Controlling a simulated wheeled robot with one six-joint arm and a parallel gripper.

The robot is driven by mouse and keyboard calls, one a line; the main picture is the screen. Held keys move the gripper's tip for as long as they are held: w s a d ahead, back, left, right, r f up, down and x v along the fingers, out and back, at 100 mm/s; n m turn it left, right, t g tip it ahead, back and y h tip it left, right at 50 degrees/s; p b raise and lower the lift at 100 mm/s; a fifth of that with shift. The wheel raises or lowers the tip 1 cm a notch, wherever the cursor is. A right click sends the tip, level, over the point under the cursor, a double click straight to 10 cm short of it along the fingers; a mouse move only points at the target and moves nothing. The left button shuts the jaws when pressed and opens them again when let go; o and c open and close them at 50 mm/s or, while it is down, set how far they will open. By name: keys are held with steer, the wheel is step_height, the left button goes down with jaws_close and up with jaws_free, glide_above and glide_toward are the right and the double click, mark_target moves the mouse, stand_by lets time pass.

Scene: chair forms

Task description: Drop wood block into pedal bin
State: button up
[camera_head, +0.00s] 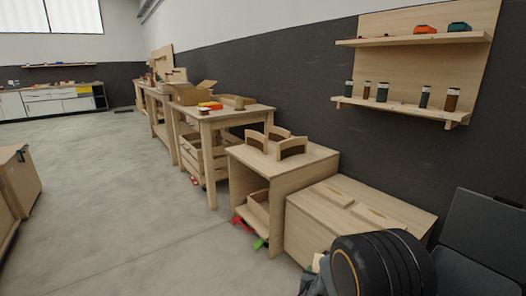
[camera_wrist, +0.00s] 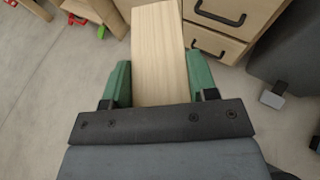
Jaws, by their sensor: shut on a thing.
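The wood block (camera_wrist: 158,30) is a pale, flat, long piece with straight grain. In the wrist view my gripper (camera_wrist: 160,68) has its two green fingers closed on the block's sides, and the block sticks out past the fingertips above the floor. In the head view my dark arm hides most of the gripper and block. A dark grey body with a small pedal-like foot, which looks like the pedal bin (camera_wrist: 269,62), stands at the right in the wrist view. In the head view a dark grey box, apparently the same bin (camera_head: 482,235), is at the right edge. Its opening is not visible.
A wooden drawer cabinet (camera_head: 350,215) with black handles stands beside the bin. A wooden table (camera_head: 240,112) and an open-fronted wooden unit (camera_head: 318,158) holding curved pieces stand farther back. Wall shelves (camera_head: 405,108) hold jars. The concrete floor (camera_head: 130,200) at left is clear.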

steer(key=shift+s+a+r+n+y, duration=0.3)
steer(key=shift+s+a+r, duration=0.05)
steer(key=shift+a+r, duration=0.4)
step_height(320, 180, up, 42)
steer(key=p, duration=3.7)
steer(key=shift+d, duration=0.15)
steer(key=shift+w, duration=0.1)
